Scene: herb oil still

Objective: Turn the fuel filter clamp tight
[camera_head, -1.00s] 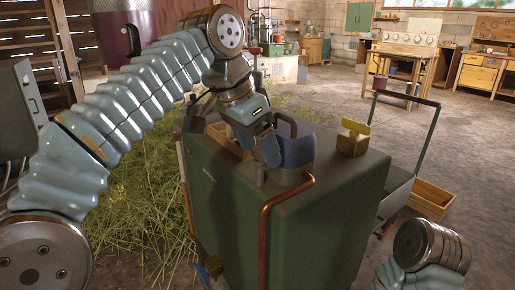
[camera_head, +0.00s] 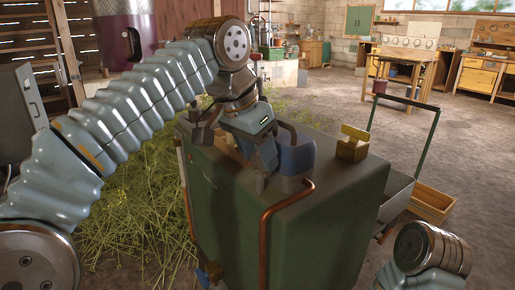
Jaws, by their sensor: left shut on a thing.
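My left gripper (camera_head: 264,168) points down at the top front edge of the green cabinet (camera_head: 325,215), in front of a blue jug-like vessel (camera_head: 297,158). It is shut on a small part there, likely the fuel filter clamp, mostly hidden by the fingers. A short grey stub (camera_head: 260,184) shows at the fingertips. I cannot tell how far the clamp is turned. Only a segment of my right arm shows at the bottom right; its gripper is out of view.
A copper pipe (camera_head: 264,238) bends over the cabinet's front edge, close to my left gripper. A wooden crate (camera_head: 431,203) lies on the floor to the right. Cut herbs (camera_head: 130,215) cover the floor at left.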

